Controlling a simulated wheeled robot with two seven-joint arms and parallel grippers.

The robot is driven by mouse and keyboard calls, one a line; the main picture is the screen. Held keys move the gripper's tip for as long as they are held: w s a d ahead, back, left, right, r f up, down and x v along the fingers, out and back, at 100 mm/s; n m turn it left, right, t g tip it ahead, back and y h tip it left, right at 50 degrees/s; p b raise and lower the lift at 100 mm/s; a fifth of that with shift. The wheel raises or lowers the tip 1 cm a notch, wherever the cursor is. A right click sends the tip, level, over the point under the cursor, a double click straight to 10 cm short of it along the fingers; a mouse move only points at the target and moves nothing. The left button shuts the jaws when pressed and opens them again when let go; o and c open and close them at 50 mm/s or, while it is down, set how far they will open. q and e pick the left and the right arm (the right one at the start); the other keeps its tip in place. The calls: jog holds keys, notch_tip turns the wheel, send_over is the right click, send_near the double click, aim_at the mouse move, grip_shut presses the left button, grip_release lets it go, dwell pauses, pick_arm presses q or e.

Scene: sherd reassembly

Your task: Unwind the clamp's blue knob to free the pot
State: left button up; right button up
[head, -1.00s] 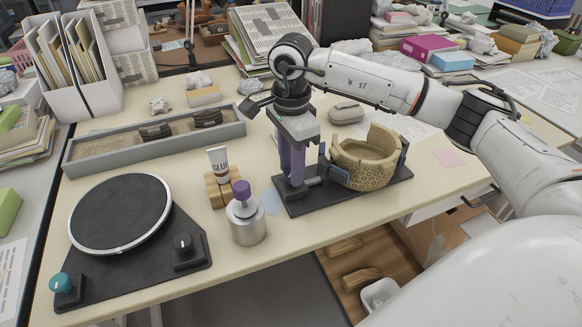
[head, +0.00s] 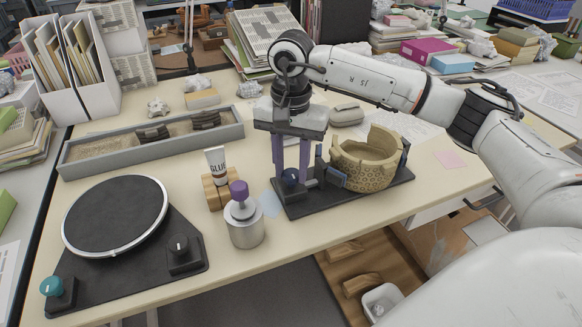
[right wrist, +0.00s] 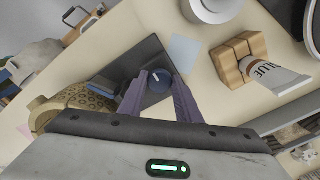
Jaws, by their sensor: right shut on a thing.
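The pot (head: 365,165) is a tan, patterned vessel with a broken rim. It stands upright on the black clamp base (head: 345,200), between a near jaw (head: 319,168) on its left and a far jaw (head: 404,153) on its right. The dark blue knob (head: 291,177) is at the clamp's left end. My right gripper (head: 291,172) points down, its two purple fingers shut on the knob. In the right wrist view the knob (right wrist: 158,79), with a pale mark on top, sits between the fingertips, and the pot (right wrist: 75,105) is partly hidden. My left gripper is not in view.
A grey metal bottle with a purple cap (head: 245,222) and a glue tube (head: 217,165) in a wooden block (head: 219,192) stand left of the clamp. A black turntable (head: 116,215) is further left. A long sherd tray (head: 110,158) lies behind.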

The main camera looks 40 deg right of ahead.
aim_at(292, 175)
jog(key=shift+r+n, duration=0.1)
jog(key=shift+n, duration=0.2)
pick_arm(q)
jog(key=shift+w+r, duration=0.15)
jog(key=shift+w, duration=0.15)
pick_arm(e)
jog(key=o, duration=1.1)
jog(key=shift+c, duration=0.2)
pick_arm(q)
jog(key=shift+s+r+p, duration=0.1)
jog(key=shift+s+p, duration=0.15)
jog(key=shift+p, duration=0.1)
pick_arm(e)
notch_tip(292, 175, up, 10)
jog(key=shift+r, duration=0.15)
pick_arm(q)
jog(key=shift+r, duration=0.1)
pick_arm(e)
jog(key=shift+s, duration=0.15)
